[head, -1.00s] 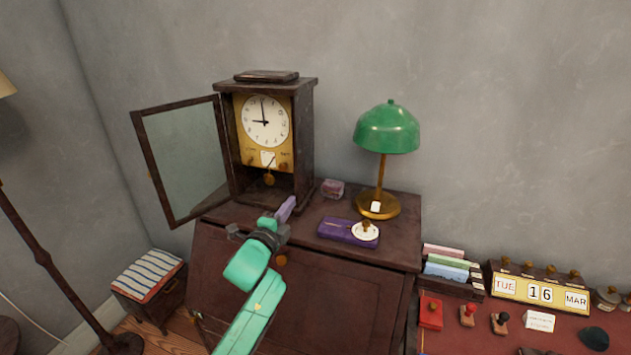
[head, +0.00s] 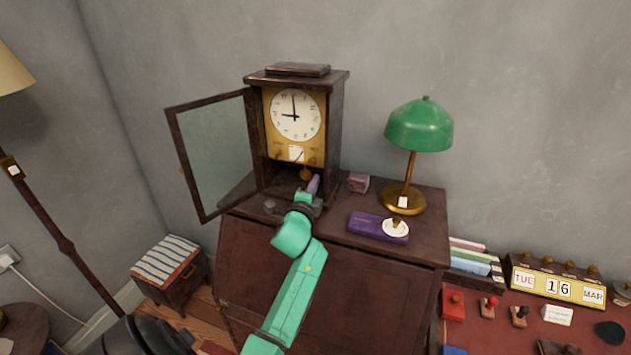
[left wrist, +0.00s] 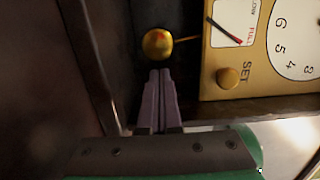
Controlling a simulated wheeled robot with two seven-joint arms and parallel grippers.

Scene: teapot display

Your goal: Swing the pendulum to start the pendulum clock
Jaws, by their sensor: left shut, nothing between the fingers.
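The pendulum clock (head: 338,130) stands on the dark wooden cabinet, its glass door (head: 215,155) swung open to the left. Its white dial (head: 295,116) reads about nine o'clock. The brass pendulum bob (head: 306,174) hangs below the gold face plate, and it shows large in the left wrist view (left wrist: 157,43). My left gripper (head: 314,184) is at the clock's open lower front. Its purple fingers (left wrist: 160,75) are shut and empty, with tips right beside the bob. I cannot tell whether they touch it. My right gripper is not in view.
A green lamp (head: 419,126), a purple case (head: 366,224) and a small pink box (head: 358,182) stand right of the clock on the cabinet. The open door bounds the left side. A striped stool (head: 165,260) and floor lamp (head: 45,215) are farther left.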

